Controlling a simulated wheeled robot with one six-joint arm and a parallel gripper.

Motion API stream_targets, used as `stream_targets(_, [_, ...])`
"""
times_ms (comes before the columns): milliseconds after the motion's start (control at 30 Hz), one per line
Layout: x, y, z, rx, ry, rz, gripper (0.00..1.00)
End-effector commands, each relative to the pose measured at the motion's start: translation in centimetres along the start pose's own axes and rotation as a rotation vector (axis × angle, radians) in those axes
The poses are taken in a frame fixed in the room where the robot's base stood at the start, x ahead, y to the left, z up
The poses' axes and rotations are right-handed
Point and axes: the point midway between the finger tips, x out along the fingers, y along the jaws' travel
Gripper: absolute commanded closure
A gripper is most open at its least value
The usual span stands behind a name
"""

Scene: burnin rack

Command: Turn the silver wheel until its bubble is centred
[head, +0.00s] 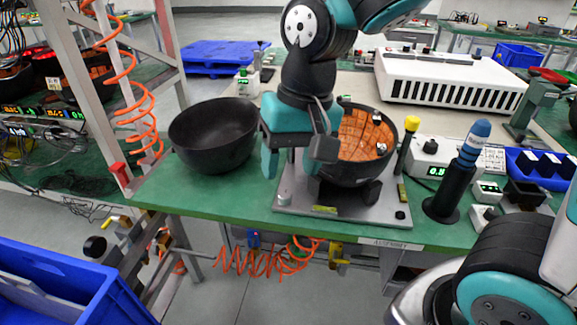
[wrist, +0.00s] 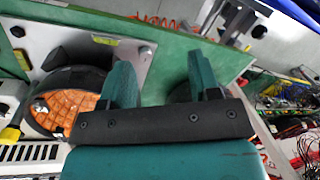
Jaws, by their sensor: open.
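A grey metal plate (head: 360,208) lies on the green bench and carries a dark round bowl with an orange inside. A small silver wheel (wrist: 145,51) sits at one corner of the plate; in the head view (head: 284,201) it is at the front left. A yellow-green bubble vial (head: 325,210) lies along the plate's front edge and also shows in the wrist view (wrist: 104,40). A second vial (head: 402,191) is on the right side. Bubble positions are too small to read. My gripper (head: 298,158) is open, its fingers (wrist: 160,78) apart, empty, above the plate's left side.
A black wheel (head: 400,215) is at the plate's front right corner. An empty black bowl (head: 213,135) stands to the left. A yellow-topped tool (head: 405,145) and a blue-topped black holder (head: 455,185) stand to the right. The bench front left is clear.

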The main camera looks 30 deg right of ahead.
Motion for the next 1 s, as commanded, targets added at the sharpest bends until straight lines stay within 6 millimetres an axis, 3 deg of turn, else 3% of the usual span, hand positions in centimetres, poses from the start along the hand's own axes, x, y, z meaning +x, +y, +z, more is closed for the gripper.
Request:
stream_targets(33, [-2.1,0.0,-2.2,0.149,0.0,0.04,0.43])
stream_targets(200, [-3.5,1.1,-7.4,0.587,0.042,0.142,0.43])
stream_targets(367, [-2.9,1.6,-9.0,0.75,0.067,0.176,0.43])
stream_targets(567, [0.3,2.2,-9.0,0.756,0.066,0.179,0.43])
stream_targets(1000, [10.0,3.9,-8.9,0.751,0.065,0.178,0.43])
